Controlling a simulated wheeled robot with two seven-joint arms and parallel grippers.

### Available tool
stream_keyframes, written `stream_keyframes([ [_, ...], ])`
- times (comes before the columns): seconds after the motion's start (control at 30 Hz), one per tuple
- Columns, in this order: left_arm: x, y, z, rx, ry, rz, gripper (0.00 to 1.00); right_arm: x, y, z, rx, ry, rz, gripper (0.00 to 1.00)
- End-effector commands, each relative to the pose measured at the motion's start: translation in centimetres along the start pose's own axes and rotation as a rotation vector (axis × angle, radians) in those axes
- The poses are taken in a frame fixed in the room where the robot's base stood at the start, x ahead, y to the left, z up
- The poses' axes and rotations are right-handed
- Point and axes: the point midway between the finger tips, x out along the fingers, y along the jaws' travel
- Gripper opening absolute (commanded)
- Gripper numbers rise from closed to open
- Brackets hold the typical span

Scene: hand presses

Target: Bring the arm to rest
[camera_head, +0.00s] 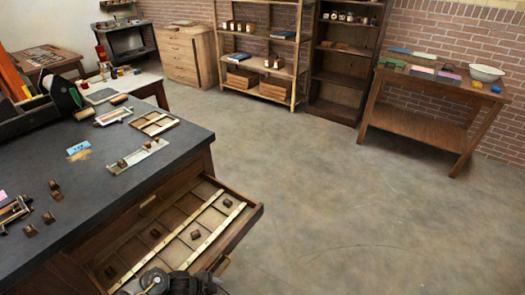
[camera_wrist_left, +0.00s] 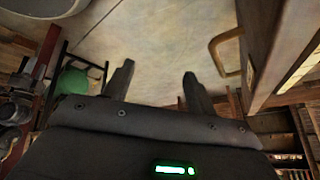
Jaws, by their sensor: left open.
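My left gripper (camera_wrist_left: 157,72) shows in the left wrist view with its two dark fingers spread apart and nothing between them. A tan loop handle (camera_wrist_left: 222,50) and a wooden face are to the right of the fingers, apart from them. In the head view, a dark part of my own arm shows at the bottom edge, in front of the open drawer (camera_head: 252,214); its fingers cannot be made out there. My right gripper is in neither view.
The drawer juts out from the dark-topped workbench (camera_head: 75,215) and holds several small brown blocks between pale dividers. Small tools and blocks lie on the bench top. Shelves (camera_head: 262,55) and a side table (camera_head: 425,122) stand along the brick wall. The floor (camera_head: 350,205) between is clear.

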Motion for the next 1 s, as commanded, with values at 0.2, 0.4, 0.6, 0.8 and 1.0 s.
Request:
stream_keyframes([
  [0.2,8.7,11.1,11.7,-0.611,-0.096,-0.137,0.57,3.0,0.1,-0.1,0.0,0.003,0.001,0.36],
  [0.4,10.6,23.9,19.9,-0.949,-0.273,-0.207,0.57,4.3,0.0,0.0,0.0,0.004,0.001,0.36],
  [0.6,9.8,33.9,24.1,-1.126,-0.423,-0.237,0.57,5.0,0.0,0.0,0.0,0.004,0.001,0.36],
  [0.8,9.0,37.8,25.4,-1.184,-0.485,-0.247,0.57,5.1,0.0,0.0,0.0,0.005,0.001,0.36],
  [1.0,8.9,38.0,25.5,-1.187,-0.489,-0.248,0.57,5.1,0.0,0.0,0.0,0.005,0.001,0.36],
])
